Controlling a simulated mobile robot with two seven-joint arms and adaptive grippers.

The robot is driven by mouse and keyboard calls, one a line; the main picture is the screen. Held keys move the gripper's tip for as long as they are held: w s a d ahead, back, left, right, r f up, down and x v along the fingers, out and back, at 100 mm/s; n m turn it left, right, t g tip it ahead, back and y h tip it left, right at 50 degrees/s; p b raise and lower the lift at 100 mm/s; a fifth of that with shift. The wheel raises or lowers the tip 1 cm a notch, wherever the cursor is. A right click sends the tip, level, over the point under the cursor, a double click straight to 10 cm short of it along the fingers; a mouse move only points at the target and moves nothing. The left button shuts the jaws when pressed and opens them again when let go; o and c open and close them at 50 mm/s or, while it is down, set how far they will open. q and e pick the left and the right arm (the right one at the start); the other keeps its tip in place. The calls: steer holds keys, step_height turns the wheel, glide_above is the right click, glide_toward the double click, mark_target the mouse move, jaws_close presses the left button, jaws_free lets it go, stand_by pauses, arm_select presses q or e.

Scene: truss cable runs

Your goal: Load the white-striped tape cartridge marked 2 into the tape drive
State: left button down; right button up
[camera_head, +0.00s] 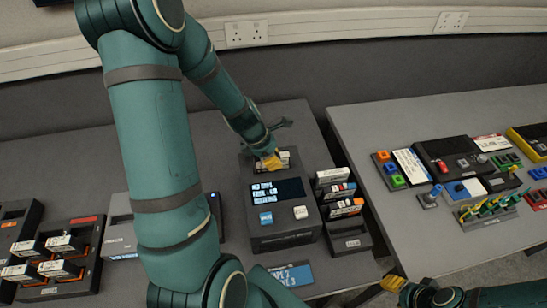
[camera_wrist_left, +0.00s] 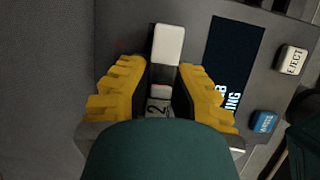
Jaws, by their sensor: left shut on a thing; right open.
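The tape drive (camera_head: 285,238) is a dark box with a lit screen and two buttons, and it also shows in the left wrist view (camera_wrist_left: 203,18). My left gripper (camera_head: 270,162) is over the back part of its top. In the left wrist view the yellow fingers of my left gripper (camera_wrist_left: 163,92) are shut on a cartridge (camera_wrist_left: 168,45) with a white end and a label marked 2. How deep the cartridge sits in the drive is hidden by the gripper. My right gripper (camera_head: 393,285) is open and empty at the bottom, apart from the drive.
A rack (camera_head: 350,242) with several cartridges stands right of the drive. Dark trays (camera_head: 83,262) with more cartridges lie at the far left. A blue card (camera_head: 291,274) lies in front of the drive. A second table (camera_head: 370,118) with coloured devices stands at right, across a gap.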

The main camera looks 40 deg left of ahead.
arm_select(q)
steer(key=shift+f+b, duration=0.4)
steer(key=shift+f, duration=0.15)
arm_select(e)
steer(key=shift+f, duration=0.45)
arm_select(q)
steer(key=c, duration=0.5)
jaws_free()
arm_select(e)
steer(key=shift+f, duration=0.15)
arm_select(q)
step_height(320, 180, up, 8)
steer(key=p, duration=0.7)
steer(key=shift+f, duration=0.15)
arm_select(e)
step_height(320, 180, up, 8)
arm_select(q)
steer(key=shift+f, duration=0.1)
